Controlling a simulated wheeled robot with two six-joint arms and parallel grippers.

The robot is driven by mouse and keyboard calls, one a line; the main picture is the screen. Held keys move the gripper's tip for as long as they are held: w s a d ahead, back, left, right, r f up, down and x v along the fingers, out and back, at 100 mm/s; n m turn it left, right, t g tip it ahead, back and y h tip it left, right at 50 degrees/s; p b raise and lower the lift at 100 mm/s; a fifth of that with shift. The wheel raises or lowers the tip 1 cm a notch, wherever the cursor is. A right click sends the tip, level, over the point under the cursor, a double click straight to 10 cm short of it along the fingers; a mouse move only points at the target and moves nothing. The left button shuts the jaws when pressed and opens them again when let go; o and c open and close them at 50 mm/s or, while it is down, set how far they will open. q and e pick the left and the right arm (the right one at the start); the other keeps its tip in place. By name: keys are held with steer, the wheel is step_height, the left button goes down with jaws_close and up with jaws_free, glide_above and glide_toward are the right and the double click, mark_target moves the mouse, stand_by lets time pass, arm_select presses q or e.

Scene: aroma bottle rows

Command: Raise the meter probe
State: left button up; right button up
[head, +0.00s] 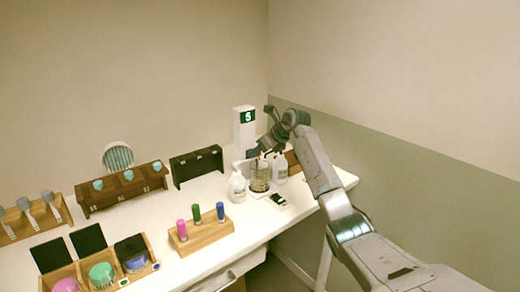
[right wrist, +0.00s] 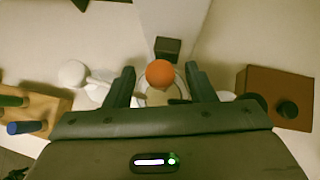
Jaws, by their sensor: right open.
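The meter (head: 244,132) is a white tower with a green display reading 5, at the back right of the white table. A glass beaker (head: 260,176) stands in front of it. In the right wrist view, a round orange top (right wrist: 160,73), apparently the probe's, sits between my fingers above a round clear vessel. My right gripper (right wrist: 161,84) is open, with one finger on each side of the orange top and visible gaps. In the head view, the right gripper (head: 264,138) is beside the meter, above the beaker, and hides the probe. My left gripper is not in view.
White bottles (head: 237,188) stand close to the beaker. A small dark device (head: 279,200) lies in front. A wooden rack (head: 201,233) holds pink, green and blue vials. More racks fill the left side. A brown block (right wrist: 280,95) is on the right in the wrist view.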

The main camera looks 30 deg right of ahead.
jaws_close()
step_height(320, 180, up, 11)
steer(key=p, duration=0.6)
steer(key=shift+w+r, duration=0.1)
steer(key=shift+r, duration=0.05)
steer(key=shift+c, duration=1.7)
jaws_free()
steer(key=o, duration=0.3)
steer(key=shift+o, duration=0.2)
